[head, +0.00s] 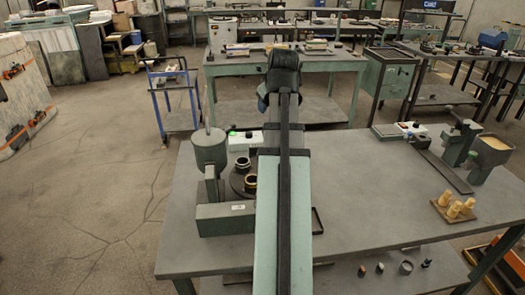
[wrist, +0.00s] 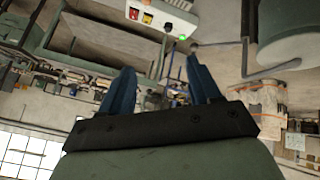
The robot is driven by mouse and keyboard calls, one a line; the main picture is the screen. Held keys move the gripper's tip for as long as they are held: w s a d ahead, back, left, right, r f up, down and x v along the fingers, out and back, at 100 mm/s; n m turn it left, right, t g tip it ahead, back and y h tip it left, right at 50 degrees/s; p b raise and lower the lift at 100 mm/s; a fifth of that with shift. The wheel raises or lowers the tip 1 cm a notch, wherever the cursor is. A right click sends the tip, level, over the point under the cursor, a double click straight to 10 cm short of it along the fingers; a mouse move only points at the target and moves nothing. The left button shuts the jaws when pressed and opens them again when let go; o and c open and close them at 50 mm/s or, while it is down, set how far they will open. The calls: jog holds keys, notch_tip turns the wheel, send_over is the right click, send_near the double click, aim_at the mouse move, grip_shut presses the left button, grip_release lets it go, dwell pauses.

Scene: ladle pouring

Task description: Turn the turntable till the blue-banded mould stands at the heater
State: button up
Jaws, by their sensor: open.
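The turntable (head: 235,187) is a dark disc on the bench, partly hidden behind my arm. Two dark ring-shaped moulds show on it, a farther mould (head: 242,164) and a nearer mould (head: 250,184) with a pale yellowish band. I see no blue band; other moulds may be hidden. A grey-green cylinder on a stand (head: 209,148), seemingly the heater, stands left of the disc. It seems to show at the upper right in the wrist view (wrist: 292,38). My gripper (wrist: 160,68) is open and empty, its blue fingers apart; in the head view its fingers cannot be made out.
A white control box (head: 241,141) with a green light stands behind the turntable; it also shows in the wrist view (wrist: 163,14). At the bench's right are a tray of wooden pegs (head: 439,213) and a clamp-like stand (head: 460,142). The bench middle is mostly clear.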

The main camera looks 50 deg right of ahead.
jog(key=s+a+f+m+g+y, duration=0.25)
jog(key=s+a+f, duration=0.2)
jog(key=a, duration=0.25)
jog(key=shift+m+t+y, duration=0.25)
jog(key=shift+m+t, duration=0.1)
jog(key=shift+m, duration=0.2)
jog(key=shift+d+x, duration=0.2)
jog(key=shift+x, duration=6.85)
jog(key=shift+w+r, duration=0.1)
jog(key=shift+w, duration=0.05)
jog(key=shift+c, duration=0.4)
grip_shut()
